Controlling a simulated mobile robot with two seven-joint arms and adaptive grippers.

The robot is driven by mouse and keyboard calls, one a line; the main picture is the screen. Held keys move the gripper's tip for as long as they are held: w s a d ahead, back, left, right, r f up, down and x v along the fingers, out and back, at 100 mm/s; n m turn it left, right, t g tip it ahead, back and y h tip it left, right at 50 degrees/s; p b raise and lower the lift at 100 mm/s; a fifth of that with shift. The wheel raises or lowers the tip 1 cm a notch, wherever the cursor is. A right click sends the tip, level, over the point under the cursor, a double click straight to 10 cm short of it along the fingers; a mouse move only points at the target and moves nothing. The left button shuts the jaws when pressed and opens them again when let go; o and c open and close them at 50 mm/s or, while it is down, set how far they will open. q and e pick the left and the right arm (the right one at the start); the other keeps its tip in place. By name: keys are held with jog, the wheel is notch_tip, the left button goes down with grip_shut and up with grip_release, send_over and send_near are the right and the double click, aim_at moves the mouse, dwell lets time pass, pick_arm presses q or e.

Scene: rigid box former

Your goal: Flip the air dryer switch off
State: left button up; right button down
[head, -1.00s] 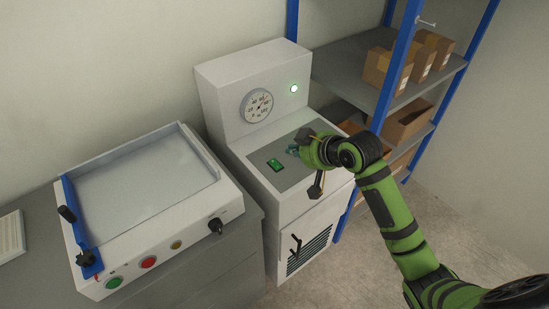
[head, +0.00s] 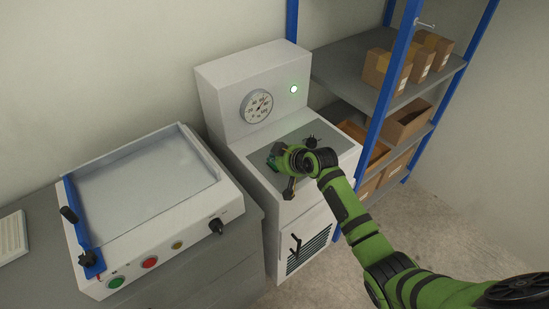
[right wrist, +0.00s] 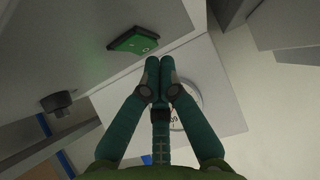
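The air dryer (head: 215,95) is a white cabinet with a sloped grey top panel, a round gauge (head: 257,106) and a lit green lamp (head: 294,89). Its green rocker switch (right wrist: 133,40) shows in the right wrist view, left of my fingertips and apart from them in the picture. In the head view my right gripper (head: 273,161) is over the panel at the switch and hides most of it. The teal fingers of the right gripper (right wrist: 160,65) are together and hold nothing. I cannot tell whether they touch the switch. My left gripper is not in view.
A black knob (right wrist: 57,101) sits on the panel near the switch. A flat sealing machine (head: 150,185) with buttons and a blue arm stands left of the dryer. A blue-framed shelf (head: 385,75) with cardboard boxes stands to the right. Floor in front is free.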

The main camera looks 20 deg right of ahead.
jog(key=shift+f, duration=0.15)
jog(key=shift+f, duration=0.15)
jog(key=shift+w+a, duration=0.1)
jog(key=shift+w, duration=0.1)
jog(key=shift+f, duration=0.2)
jog(key=shift+w, duration=0.1)
jog(key=shift+w+a+r+b, duration=0.1)
jog(key=shift+w+a+b, duration=0.2)
jog(key=shift+w, duration=0.35)
jog(key=shift+r, duration=0.15)
